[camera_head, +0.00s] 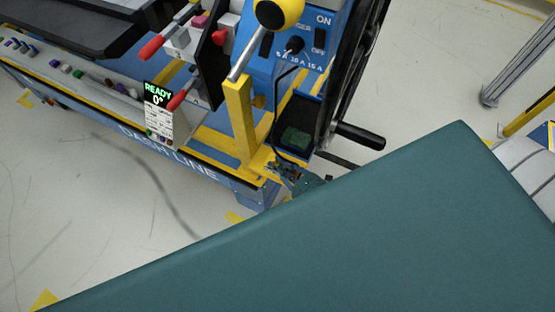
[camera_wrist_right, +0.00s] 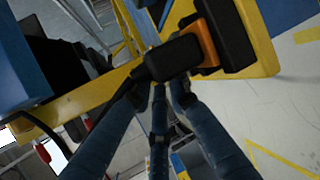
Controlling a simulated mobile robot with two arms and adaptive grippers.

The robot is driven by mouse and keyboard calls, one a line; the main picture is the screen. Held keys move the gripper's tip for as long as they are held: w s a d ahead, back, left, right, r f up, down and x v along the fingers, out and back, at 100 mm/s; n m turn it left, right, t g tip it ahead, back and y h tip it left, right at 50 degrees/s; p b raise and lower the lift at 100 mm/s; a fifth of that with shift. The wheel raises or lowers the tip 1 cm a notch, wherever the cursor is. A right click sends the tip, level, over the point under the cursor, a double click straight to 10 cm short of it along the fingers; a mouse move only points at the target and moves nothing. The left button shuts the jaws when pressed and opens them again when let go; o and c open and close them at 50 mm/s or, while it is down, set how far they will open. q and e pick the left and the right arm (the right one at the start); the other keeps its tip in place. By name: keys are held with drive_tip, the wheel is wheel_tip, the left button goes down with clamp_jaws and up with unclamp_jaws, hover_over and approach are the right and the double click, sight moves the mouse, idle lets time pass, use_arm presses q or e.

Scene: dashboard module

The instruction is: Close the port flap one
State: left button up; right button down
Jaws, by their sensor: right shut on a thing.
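My right gripper (camera_head: 291,174) is low beside the yellow frame at the lower end of the blue dashboard module (camera_head: 318,42). In the right wrist view its dark blue fingers (camera_wrist_right: 160,92) are together at a black plug-like block (camera_wrist_right: 172,60) with a black cable, and shut on it. The block lies against an orange piece (camera_wrist_right: 207,42) beside a larger black block on yellow frame. I cannot pick out port flap one for certain in either view. My left gripper is not in view.
A yellow post (camera_head: 240,120) and a black tray with a green board (camera_head: 296,137) stand close to the right gripper. A black handle (camera_head: 360,135) sticks out to the right. A small READY display (camera_head: 158,96) is at the left.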

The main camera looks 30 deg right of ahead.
drive_tip(key=shift+w+d+r, duration=0.3)
drive_tip(key=shift+w+r, duration=0.1)
drive_tip(key=shift+r, duration=0.05)
drive_tip(key=c, duration=1.6)
unclamp_jaws()
drive_tip(key=shift+c, duration=0.2)
drive_tip(key=shift+s+f, duration=0.3)
drive_tip(key=shift+s+r, duration=0.1)
drive_tip(key=shift+s, duration=0.4)
drive_tip(key=shift+v, duration=3.45)
drive_tip(key=shift+w+d+r, duration=0.1)
